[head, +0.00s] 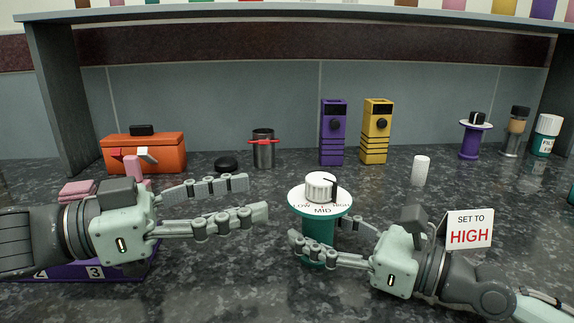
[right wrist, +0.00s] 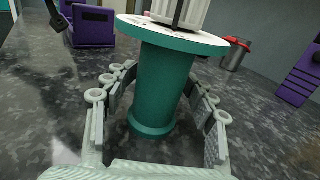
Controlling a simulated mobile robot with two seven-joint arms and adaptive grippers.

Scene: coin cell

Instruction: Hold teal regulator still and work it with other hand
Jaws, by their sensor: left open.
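The teal regulator (head: 318,246) stands upright on the counter in the head view. It has a white disc marked LOW, MID and HIGH, and a white ribbed knob (head: 321,186) on top. My right gripper (head: 318,232) is around the teal body, one finger in front and one behind. In the right wrist view the teal body (right wrist: 163,90) stands between the fingers, with narrow gaps at both sides. My left gripper (head: 258,198) is open and empty, left of the regulator at about disc height. A sign (head: 469,230) reads SET TO HIGH.
A purple numbered block (head: 130,270) lies under my left gripper. An orange box (head: 160,157), a metal canister (head: 264,152), purple (head: 332,140) and yellow (head: 375,140) boxes stand behind. A white cylinder (head: 421,170) is behind right. The counter front centre is clear.

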